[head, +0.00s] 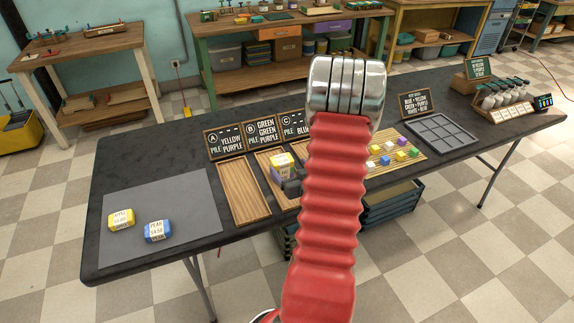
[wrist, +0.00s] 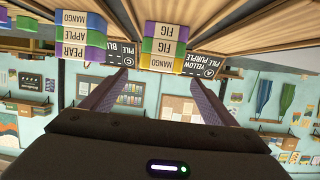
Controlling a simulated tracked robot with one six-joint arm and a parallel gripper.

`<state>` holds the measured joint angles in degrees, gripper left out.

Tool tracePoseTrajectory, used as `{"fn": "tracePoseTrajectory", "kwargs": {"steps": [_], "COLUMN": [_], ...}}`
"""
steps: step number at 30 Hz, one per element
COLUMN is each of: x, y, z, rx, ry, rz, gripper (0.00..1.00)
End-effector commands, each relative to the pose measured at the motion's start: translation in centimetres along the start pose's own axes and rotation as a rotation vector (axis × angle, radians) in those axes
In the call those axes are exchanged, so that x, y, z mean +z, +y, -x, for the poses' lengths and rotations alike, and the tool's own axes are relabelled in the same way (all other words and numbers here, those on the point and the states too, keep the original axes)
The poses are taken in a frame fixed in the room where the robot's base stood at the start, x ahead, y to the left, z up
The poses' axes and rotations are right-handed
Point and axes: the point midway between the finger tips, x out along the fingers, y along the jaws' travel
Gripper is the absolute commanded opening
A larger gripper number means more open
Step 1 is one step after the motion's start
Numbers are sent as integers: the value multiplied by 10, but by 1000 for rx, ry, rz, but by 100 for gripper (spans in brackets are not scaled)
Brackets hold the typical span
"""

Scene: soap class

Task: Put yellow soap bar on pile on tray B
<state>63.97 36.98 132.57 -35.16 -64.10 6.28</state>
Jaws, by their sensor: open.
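A yellow soap bar (wrist: 160,58) shows in the upside-down wrist view as the top bar of a pile on tray B.
Another yellow bar (head: 121,219) and a blue bar (head: 157,231) lie on the grey mat (head: 190,195). Tray A (head: 243,192) is empty. Signs (head: 262,132) stand behind the trays. Small coloured cubes (head: 388,154) are at right.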

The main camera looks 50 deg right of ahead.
Motion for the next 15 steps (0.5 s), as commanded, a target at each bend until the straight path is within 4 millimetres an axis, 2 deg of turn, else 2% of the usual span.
{"fn": "tracePoseTrajectory", "kwargs": {"steps": [3,9,15], "x": [-1,0,0], "y": [1,1,0], "z": [22,54,69], "rx": [2,2,0], "ry": [1,1,1], "rz": [-1,0,0], "gripper": [81,81,81]}}
